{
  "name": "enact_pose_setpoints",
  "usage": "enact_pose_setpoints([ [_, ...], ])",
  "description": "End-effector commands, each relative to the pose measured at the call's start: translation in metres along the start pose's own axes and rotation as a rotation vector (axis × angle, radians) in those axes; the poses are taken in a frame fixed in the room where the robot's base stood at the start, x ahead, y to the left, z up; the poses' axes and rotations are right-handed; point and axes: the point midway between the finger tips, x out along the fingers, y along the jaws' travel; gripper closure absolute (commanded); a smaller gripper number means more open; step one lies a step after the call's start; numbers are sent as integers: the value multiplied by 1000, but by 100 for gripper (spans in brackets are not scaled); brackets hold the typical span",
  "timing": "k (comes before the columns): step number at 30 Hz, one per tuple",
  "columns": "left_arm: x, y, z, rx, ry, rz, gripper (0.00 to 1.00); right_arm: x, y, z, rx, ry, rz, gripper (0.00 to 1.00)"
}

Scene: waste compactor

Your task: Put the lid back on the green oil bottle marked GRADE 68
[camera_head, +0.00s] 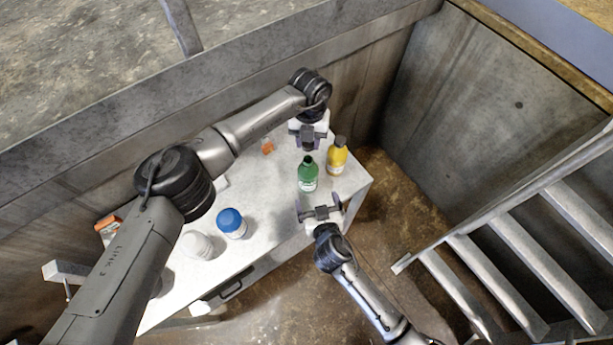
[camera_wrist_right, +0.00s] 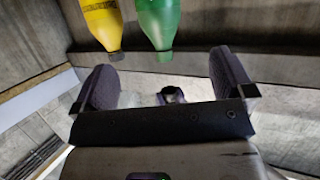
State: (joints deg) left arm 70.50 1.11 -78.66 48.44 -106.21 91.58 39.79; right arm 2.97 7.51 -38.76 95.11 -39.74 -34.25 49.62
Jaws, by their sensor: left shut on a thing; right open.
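The green bottle (camera_head: 308,177) stands upright near the right end of the white table; its label is too small to read. Its top (camera_head: 308,160) looks dark; I cannot tell whether that is bare neck or a lid. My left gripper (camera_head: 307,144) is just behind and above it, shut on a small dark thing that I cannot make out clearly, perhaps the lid. My right gripper (camera_head: 319,206) is open and empty in front of the bottle. In the right wrist view the green bottle (camera_wrist_right: 157,22) appears upside down, beyond the open fingers (camera_wrist_right: 168,85).
A yellow bottle (camera_head: 337,158) stands close right of the green one. A blue-topped jar (camera_head: 231,223), a white jar (camera_head: 197,245) and a small orange thing (camera_head: 267,146) are on the table (camera_head: 262,185). A metal stair (camera_head: 515,245) is at right.

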Motion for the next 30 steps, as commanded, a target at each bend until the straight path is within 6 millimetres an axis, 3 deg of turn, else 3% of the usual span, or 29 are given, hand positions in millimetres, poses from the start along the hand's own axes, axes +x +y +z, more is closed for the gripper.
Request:
enact_pose_setpoints([
  [19,0,0,0,63,0,10,86,4,0,0,34,-1,2,0],
  [23,0,0,0,62,0,9,86,17,0,0,33,-1,1,0],
  [30,0,0,0,62,0,9,86,57,1,-1,32,-2,3,0],
])
